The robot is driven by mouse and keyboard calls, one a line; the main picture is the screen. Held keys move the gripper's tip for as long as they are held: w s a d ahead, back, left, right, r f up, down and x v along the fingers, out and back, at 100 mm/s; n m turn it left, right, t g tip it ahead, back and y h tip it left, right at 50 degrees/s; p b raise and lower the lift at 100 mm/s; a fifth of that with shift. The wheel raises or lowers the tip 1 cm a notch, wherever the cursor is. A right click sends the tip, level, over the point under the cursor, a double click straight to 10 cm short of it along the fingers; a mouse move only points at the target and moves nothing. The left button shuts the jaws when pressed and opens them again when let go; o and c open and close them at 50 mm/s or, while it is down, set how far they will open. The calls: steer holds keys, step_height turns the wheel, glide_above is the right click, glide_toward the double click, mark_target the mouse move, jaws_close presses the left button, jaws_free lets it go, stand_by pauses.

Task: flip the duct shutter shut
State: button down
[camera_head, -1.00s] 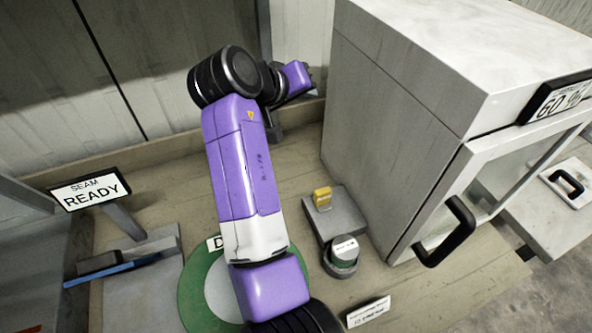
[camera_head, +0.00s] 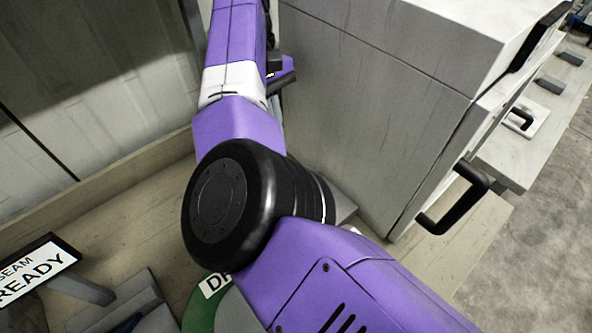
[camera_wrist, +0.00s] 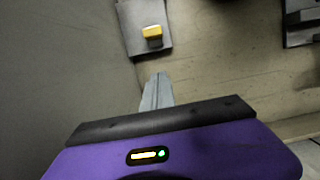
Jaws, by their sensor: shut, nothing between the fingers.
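I cannot make out for sure which part is the duct shutter. A grey plate (camera_wrist: 133,41) with a yellow tab (camera_wrist: 152,32) lies at the top of the wrist view. In the head view my arm hides most of it. My gripper (camera_wrist: 159,78) is shut and empty, its fingers pointing toward the plate with a gap in the picture between them and the tab. In the head view the fingertips are not clear behind my arm, beside the cabinet.
A pale cabinet (camera_head: 380,100) with a black handle (camera_head: 455,205) stands right of my arm. A READY sign (camera_head: 38,270) is at lower left. A green ring (camera_head: 196,308) is partly hidden under my arm. A grey wall (camera_wrist: 60,70) is close on the wrist view's left.

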steer(key=shift+s+d+f+p, duration=0.4)
steer(key=shift+s+d+f, duration=0.35)
steer(key=shift+f, duration=0.85)
steer(key=shift+s+d+f+p, duration=0.45)
steer(key=shift+s+f, duration=0.55)
steer(key=shift+f, duration=0.65)
steer(key=shift+s+d+f+p, duration=0.3)
steer(key=shift+s+d+f, duration=0.5)
steer(key=shift+f, duration=0.8)
steer(key=shift+a, duration=0.1)
